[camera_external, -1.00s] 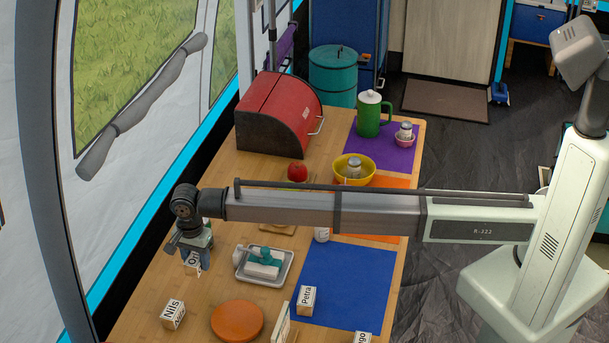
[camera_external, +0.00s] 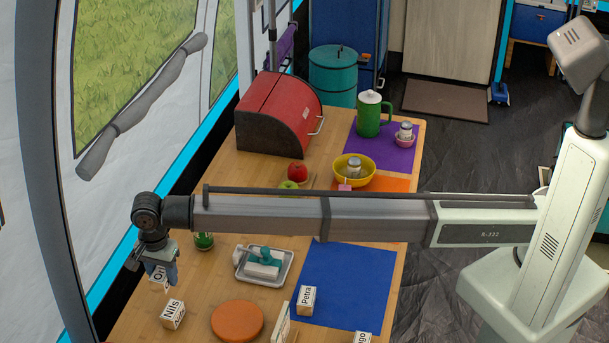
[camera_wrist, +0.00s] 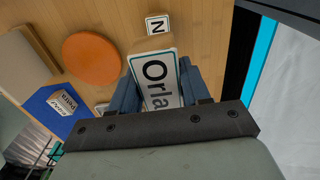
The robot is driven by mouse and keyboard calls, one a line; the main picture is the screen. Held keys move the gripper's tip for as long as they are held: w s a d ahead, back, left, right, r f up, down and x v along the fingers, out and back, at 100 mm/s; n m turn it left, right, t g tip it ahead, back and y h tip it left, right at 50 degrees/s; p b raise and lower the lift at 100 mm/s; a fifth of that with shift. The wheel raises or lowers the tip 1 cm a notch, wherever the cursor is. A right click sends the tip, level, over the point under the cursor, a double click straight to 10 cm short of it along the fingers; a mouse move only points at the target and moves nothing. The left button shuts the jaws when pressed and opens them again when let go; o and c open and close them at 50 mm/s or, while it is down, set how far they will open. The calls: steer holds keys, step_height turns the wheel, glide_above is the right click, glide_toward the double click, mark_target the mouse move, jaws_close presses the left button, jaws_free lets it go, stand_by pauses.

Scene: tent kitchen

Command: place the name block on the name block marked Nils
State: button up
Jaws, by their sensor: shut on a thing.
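My gripper (camera_external: 160,268) is shut on a white name block with wooden sides, whose visible letters read "Orla" (camera_wrist: 158,82). In the external view only part of this block (camera_external: 158,284) shows below the fingers. The block marked Nils (camera_external: 173,314) stands on the wooden table, a little nearer the camera and slightly right of the held block. In the wrist view the top of a block with an "N" (camera_wrist: 158,24) shows just beyond the held block. The two blocks look apart; the exact height of the held one is hard to tell.
An orange round board (camera_external: 237,321) lies right of the Nils block. The Petra block (camera_external: 306,300) stands on a blue mat (camera_external: 348,285). A grey tray (camera_external: 283,277) with a teal-handled item and a green can (camera_external: 204,241) are behind. The tent wall borders the table's left side.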

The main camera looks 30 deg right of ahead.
mark_target(172, 307)
step_height(172, 307, down, 10)
steer(key=shift+r, duration=0.1)
stand_by(0.4)
steer(key=o, duration=1.1)
steer(key=shift+c, duration=0.2)
step_height(172, 307, up, 12)
steer(key=shift+r, duration=0.1)
